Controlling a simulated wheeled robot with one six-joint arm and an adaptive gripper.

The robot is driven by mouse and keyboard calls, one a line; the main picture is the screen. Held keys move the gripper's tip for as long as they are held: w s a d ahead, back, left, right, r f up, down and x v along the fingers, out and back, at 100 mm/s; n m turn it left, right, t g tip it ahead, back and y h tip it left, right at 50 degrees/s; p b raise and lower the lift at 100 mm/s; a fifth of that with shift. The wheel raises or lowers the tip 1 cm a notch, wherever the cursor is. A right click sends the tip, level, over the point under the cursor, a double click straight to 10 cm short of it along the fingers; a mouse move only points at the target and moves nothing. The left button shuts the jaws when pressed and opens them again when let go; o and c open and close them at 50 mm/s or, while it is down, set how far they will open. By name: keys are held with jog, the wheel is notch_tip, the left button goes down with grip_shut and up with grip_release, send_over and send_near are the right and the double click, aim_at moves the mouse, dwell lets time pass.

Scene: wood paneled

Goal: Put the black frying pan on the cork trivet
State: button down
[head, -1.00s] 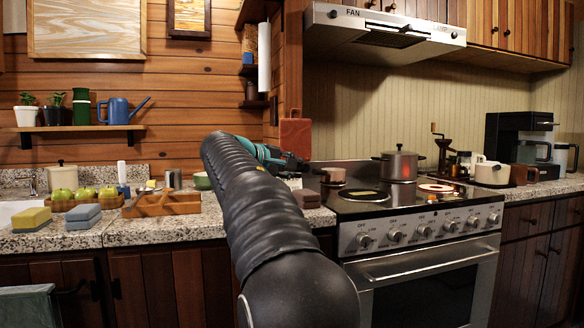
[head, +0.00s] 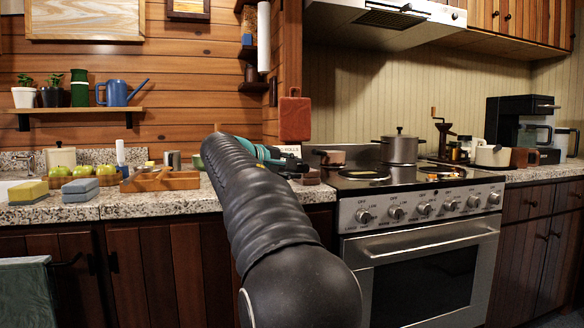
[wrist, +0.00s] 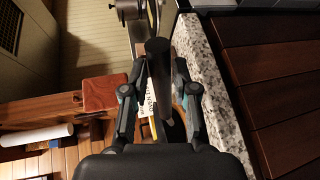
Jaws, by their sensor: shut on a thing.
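My gripper (wrist: 159,88) is shut on a dark, rounded bar in the wrist view, which looks like the handle of the black frying pan (wrist: 158,62). The handle stands out between the two fingers. The pan's body is mostly hidden behind the gripper, and I cannot make out its rim. In the head view my gripper (head: 290,165) is small, at the counter's right end beside the stove, partly behind my arm. I cannot pick out the cork trivet in either view.
The stove (head: 420,210) stands right of my arm, with a steel pot (head: 400,150) and a small brown pot (head: 331,157) on top. A wooden caddy (head: 160,181), sponges (head: 79,190) and green apples lie on the left counter (head: 150,204).

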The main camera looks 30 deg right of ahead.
jog(key=shift+f, duration=0.35)
dwell(0.5)
jog(key=c, duration=0.9)
grip_release()
jog(key=shift+o, duration=0.7)
jog(key=shift+f, duration=0.15)
jog(key=shift+o, duration=1.3)
jog(key=shift+a, duration=0.1)
jog(key=v, duration=1.2)
